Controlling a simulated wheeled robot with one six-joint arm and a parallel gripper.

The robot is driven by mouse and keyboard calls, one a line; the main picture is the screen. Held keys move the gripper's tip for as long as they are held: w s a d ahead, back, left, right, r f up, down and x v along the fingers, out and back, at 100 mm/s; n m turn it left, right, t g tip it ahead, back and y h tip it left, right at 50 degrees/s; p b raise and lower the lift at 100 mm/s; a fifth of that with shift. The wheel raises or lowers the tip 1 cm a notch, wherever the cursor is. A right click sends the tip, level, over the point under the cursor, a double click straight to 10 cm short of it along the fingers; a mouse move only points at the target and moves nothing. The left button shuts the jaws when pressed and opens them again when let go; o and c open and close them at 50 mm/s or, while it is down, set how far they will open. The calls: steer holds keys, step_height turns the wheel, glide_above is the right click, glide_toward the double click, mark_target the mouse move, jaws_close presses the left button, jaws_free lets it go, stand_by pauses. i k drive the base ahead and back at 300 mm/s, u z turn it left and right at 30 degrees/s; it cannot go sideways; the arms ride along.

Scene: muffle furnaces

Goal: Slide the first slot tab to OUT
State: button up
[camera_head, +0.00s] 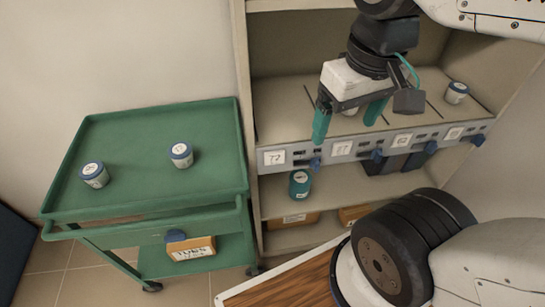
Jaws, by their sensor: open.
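A grey label rail (345,147) runs along the front edge of the upper shelf. It carries white number cards and a row of blue tabs below them. The leftmost blue tab (315,164) sits right of the leftmost card (274,158). More blue tabs are at the second card (377,155), the third (430,147) and the right end (478,140). OUT markings are too small to read. My gripper (346,131) is open and empty, its teal fingers pointing down over the left part of the shelf front, close above the rail in the picture. Its distance from the rail is unclear.
Another jar (456,92) is on the upper shelf. A teal jar (300,184) and boxes (295,220) are below. My arm blocks part of the shelf.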

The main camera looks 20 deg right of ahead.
mark_target(315, 162)
steer(key=z, duration=0.55)
steer(key=k, duration=1.35)
steer(key=u, duration=0.05)
steer(key=i, duration=0.8)
steer(key=u, duration=0.55)
